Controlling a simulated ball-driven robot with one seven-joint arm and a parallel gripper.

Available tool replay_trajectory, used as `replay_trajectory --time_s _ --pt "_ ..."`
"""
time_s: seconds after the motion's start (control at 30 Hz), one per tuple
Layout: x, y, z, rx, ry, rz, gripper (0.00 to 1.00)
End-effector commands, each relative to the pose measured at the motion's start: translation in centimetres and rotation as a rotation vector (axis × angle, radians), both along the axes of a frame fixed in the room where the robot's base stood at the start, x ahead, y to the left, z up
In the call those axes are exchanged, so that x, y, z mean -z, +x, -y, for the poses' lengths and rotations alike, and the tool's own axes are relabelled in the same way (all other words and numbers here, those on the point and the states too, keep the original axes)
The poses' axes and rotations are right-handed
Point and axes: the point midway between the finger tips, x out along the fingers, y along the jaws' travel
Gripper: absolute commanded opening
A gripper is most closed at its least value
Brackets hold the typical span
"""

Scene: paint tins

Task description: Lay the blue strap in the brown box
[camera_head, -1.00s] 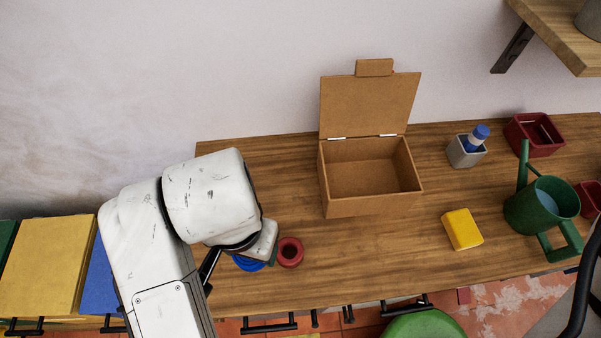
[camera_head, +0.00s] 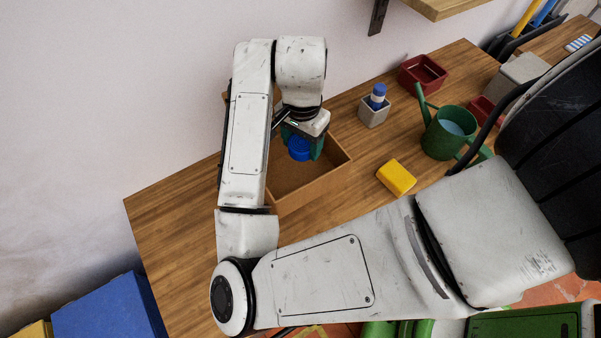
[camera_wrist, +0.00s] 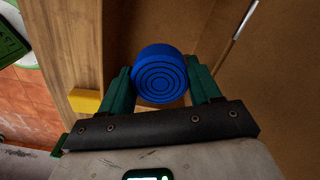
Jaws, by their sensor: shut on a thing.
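The blue strap is a rolled coil (camera_head: 299,150) held between the green fingers of my gripper (camera_head: 302,146). In the wrist view, the coil (camera_wrist: 160,75) shows its ringed face, with a green finger of my gripper (camera_wrist: 161,88) on each side. The brown box (camera_head: 318,186) is open on the table. My gripper and the coil are over the box's opening in the head view; their exact height above its floor is unclear. Brown box surfaces (camera_wrist: 245,75) surround the coil's right side in the wrist view.
A yellow block (camera_head: 396,177) lies right of the box. A grey pot (camera_head: 373,113) with a blue-capped bottle, a red container (camera_head: 423,75) and a green watering can (camera_head: 440,138) stand farther right. Bare tabletop (camera_head: 180,225) shows at left.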

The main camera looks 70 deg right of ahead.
Motion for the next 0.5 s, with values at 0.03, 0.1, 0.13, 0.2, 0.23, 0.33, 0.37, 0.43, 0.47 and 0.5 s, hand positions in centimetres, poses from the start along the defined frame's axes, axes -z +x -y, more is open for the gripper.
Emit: replay_trajectory --time_s 0.03,0.1,0.13,0.2,0.23,0.33,0.37,0.43,0.47,0.5 --pt "0.0 -0.4 0.6 0.016 0.0 -0.001 0.31" --pt "0.1 -0.8 1.1 0.028 0.001 -0.002 0.31" --pt "0.3 -0.8 1.3 0.031 0.001 -0.002 0.31" --pt "1.2 -1.0 1.4 0.033 0.0 -0.004 0.31" --pt "1.8 -1.0 1.5 0.032 -0.001 -0.005 0.31" --pt "3.6 -1.0 1.4 0.031 0.0 -0.006 0.31" --pt "4.1 -1.0 1.4 0.03 0.0 -0.006 0.31" --pt "5.2 -1.0 1.4 0.031 0.001 -0.005 0.31" --pt "5.5 -1.0 1.4 0.032 0.001 -0.004 0.31" --pt "5.8 -0.9 1.4 0.033 0.002 -0.004 0.31"
